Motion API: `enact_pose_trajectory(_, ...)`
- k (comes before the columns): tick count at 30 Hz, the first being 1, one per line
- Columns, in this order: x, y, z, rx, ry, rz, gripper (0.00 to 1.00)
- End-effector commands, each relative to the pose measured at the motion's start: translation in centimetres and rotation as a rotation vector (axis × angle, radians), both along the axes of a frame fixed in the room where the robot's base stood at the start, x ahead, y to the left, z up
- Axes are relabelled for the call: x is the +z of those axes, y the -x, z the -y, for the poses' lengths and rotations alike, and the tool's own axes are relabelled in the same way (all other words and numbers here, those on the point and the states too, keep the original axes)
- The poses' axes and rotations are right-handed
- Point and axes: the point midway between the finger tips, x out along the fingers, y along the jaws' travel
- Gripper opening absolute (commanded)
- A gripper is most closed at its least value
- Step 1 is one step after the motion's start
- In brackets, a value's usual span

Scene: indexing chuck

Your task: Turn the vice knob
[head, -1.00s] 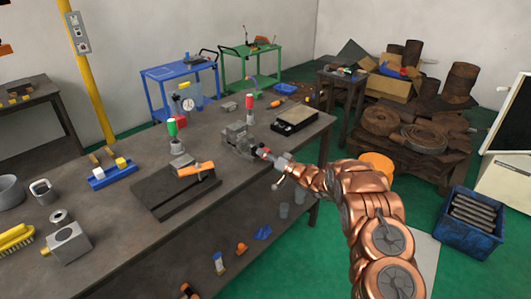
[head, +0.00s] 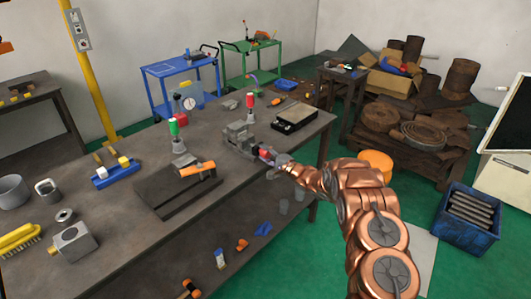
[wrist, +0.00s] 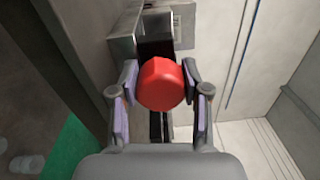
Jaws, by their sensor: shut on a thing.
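The grey vice (head: 238,136) stands near the right front edge of the workbench. Its red knob (head: 265,153) faces my arm at the front end of the vice. My gripper (head: 270,157) is at the knob, reaching in from the right. In the wrist view the red knob (wrist: 161,84) sits between the two fingers of my gripper (wrist: 160,86), which are shut on it from both sides. Part of the grey vice body (wrist: 184,25) shows behind the knob. The fingers are small and partly hidden in the head view.
A dark tray-like box (head: 296,117) lies to the right of the vice. A red-topped tool (head: 250,101) stands behind it. A dark plate with an orange-handled tool (head: 198,169) lies to the left. The bench's front edge runs just below my gripper.

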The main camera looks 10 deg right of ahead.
Motion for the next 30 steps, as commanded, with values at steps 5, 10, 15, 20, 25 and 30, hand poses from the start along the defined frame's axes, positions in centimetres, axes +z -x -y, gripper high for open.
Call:
enact_pose_trajectory(5,0.0,0.06,-0.15,0.003,-0.094,-0.07,0.12)
enact_pose_trajectory(10,-0.03,0.07,-0.15,0.003,-0.156,-0.116,0.12)
enact_pose_trajectory(15,-0.05,0.06,-0.14,0.003,-0.191,-0.141,0.12)
enact_pose_trajectory(20,-0.07,0.06,-0.15,0.003,-0.203,-0.15,0.12)
enact_pose_trajectory(25,-0.08,0.06,-0.15,0.003,-0.204,-0.151,0.12)
enact_pose_trajectory(30,-0.07,0.06,-0.15,0.003,-0.204,-0.15,0.12)
